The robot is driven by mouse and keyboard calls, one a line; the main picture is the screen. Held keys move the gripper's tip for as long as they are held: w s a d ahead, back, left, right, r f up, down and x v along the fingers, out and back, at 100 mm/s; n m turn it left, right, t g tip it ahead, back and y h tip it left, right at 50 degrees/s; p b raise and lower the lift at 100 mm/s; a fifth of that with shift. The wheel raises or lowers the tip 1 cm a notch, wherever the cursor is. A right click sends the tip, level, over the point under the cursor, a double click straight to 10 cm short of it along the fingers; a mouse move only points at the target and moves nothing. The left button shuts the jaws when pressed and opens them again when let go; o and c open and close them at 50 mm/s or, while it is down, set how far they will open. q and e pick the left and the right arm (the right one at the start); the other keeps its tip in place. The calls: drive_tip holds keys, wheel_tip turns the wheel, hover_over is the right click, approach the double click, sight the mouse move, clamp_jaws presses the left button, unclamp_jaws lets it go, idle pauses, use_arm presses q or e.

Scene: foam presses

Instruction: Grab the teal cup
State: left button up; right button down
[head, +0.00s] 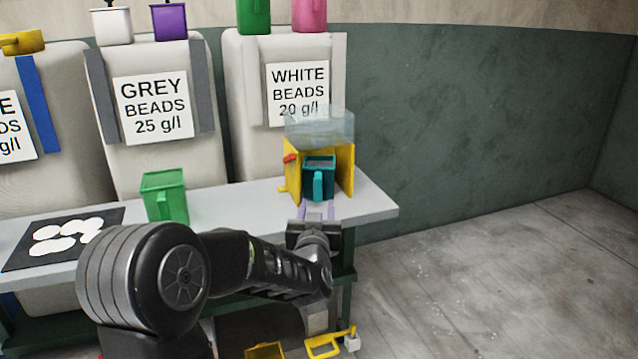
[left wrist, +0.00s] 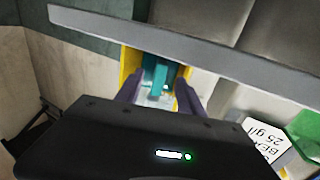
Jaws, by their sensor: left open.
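The teal cup (head: 318,176) stands upright inside a yellow press (head: 346,172) at the right end of the grey bench. Its handle faces me. My left gripper (head: 317,212) is open just in front of the cup, with its purple fingers pointing at the handle. In the left wrist view the two fingers (left wrist: 157,95) stand apart, and the teal cup (left wrist: 156,74) shows between and beyond them. I cannot tell whether a finger touches it. My right gripper is not in view.
A clear raised cover (head: 320,127) tops the press, with a red knob on its left. A green cup (head: 164,197) stands left on the bench (head: 372,200). A black mat with white discs (head: 20,258) lies farther left. Bead dispensers line the back. The floor at right is free.

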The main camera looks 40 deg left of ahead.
sight(318, 196)
use_arm(q)
drive_tip(key=shift+w, duration=0.15)
drive_tip(key=x, duration=0.5)
drive_tip(key=shift+a, duration=0.15)
drive_tip(key=shift+r, duration=0.1)
drive_tip(key=shift+c, duration=0.3)
clamp_jaws()
idle(0.5)
idle(0.3)
